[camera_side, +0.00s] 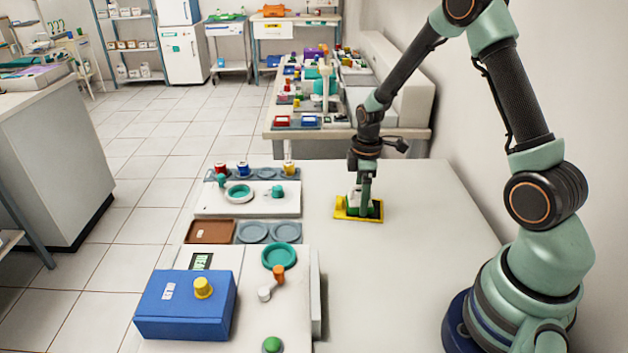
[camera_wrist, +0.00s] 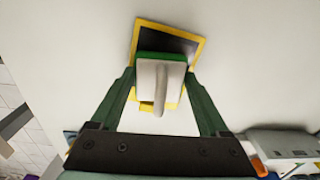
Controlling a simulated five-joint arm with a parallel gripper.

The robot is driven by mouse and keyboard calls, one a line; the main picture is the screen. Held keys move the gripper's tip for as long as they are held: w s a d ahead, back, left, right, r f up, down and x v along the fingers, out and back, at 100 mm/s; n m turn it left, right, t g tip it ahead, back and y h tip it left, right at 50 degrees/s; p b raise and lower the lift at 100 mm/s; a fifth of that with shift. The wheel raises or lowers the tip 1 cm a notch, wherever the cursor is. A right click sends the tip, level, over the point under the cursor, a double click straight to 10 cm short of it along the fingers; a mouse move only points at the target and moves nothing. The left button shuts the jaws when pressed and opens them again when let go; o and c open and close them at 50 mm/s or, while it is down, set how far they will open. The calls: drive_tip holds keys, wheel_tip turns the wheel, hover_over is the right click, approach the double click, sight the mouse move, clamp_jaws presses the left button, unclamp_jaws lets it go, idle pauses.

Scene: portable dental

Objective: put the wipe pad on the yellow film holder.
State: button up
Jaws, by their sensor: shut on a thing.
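The yellow film holder (camera_side: 343,213) lies on the right-hand white table top. In the wrist view it is a yellow frame (camera_wrist: 150,23) around a dark inside, turned at an angle. The wipe pad (camera_side: 353,205) is a pale block with a green lower part; it also shows in the wrist view (camera_wrist: 160,70). My gripper (camera_side: 365,200) is shut on the pad, with one dark green finger on each side. The pad is over the holder and covers its near part. I cannot tell whether the two touch.
A blue box (camera_side: 185,305) with a yellow knob stands at the front left. A white tray (camera_side: 215,206) with teal pieces, a brown tray (camera_side: 211,232) and grey round dishes (camera_side: 286,231) lie left of the holder. The table around the holder is clear.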

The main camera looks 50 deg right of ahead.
drive_tip(key=shift+f, duration=0.15)
drive_tip(key=o, duration=1.2)
wheel_tip(320, 180, up, 11)
drive_tip(key=shift+r, duration=0.2)
drive_tip(key=shift+a+r, duration=0.15)
drive_tip(key=shift+r, duration=0.5)
drive_tip(key=s+a+r+m+t, duration=0.5)
drive_tip(key=s+a+r+m, duration=0.4)
drive_tip(key=a+r, duration=0.2)
drive_tip(key=shift+s+a+t, duration=0.3)
drive_tip(key=shift+s+a, duration=0.1)
drive_tip(key=shift+a, duration=0.25)
